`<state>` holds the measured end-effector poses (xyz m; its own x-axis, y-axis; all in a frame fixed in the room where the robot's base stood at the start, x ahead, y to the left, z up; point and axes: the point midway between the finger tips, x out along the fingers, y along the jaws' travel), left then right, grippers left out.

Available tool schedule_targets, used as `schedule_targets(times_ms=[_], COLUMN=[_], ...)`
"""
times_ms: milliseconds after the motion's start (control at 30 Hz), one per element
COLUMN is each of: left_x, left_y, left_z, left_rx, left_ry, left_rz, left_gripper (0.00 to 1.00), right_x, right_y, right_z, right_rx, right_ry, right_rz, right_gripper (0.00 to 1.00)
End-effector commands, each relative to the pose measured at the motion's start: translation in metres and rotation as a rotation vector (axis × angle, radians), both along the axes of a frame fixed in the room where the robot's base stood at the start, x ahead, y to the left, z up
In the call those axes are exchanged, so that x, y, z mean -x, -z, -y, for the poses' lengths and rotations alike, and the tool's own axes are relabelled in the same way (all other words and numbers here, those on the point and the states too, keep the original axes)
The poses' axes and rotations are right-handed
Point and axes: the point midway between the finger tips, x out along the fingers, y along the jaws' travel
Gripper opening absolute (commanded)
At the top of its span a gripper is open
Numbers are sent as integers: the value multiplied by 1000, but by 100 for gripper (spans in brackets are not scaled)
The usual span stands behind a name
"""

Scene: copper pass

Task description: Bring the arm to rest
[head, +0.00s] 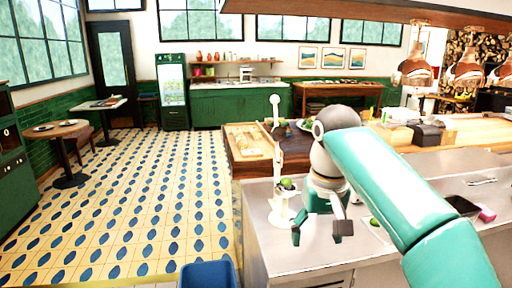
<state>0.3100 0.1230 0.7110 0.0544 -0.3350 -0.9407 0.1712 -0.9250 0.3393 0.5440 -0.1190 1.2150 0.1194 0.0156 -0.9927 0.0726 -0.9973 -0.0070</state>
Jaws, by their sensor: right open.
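My right arm, teal with a grey wrist, comes in from the right of the head view. My right gripper (320,232) points down over the steel counter (290,262). Its two dark fingertips are spread apart with nothing between them. Left of the gripper is a white stand (281,212) with a green round fruit (287,184) at it. Another green item (375,221) lies on the counter to the right, partly hidden by my arm. My left gripper is not in view.
A wooden counter (248,141) adjoins behind. A dark tray (462,206) and a pink block (487,214) lie on the right. Copper lamps (415,70) hang at the upper right. A blue bin (208,275) stands on the tiled floor, which is largely clear.

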Motion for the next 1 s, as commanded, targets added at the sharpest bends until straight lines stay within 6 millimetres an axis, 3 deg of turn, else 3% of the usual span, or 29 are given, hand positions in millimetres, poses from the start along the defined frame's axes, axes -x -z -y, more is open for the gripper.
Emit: schedule_targets(times_ms=[267,467,567,667,767,867,1000], left_x=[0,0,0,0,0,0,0], left_y=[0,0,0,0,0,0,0], left_z=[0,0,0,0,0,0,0], left_rx=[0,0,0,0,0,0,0], left_ry=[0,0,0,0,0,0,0], left_rz=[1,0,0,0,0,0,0], left_gripper=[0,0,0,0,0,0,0], right_x=[-21,-36,-41,-42,-35,-14,35], right_y=[50,104,140,187,251,317,400], right_z=[-3,-7,-10,-12,-14,-15,-14], right_rx=[-10,-33,-52,-80,-125,-181,-259], right_ry=[-28,-54,-67,-79,-84,-72,-24], right_rz=[-12,-21,-31,-44,-64,-79,-99], right_gripper=[75,75,75,75,75,75,75])
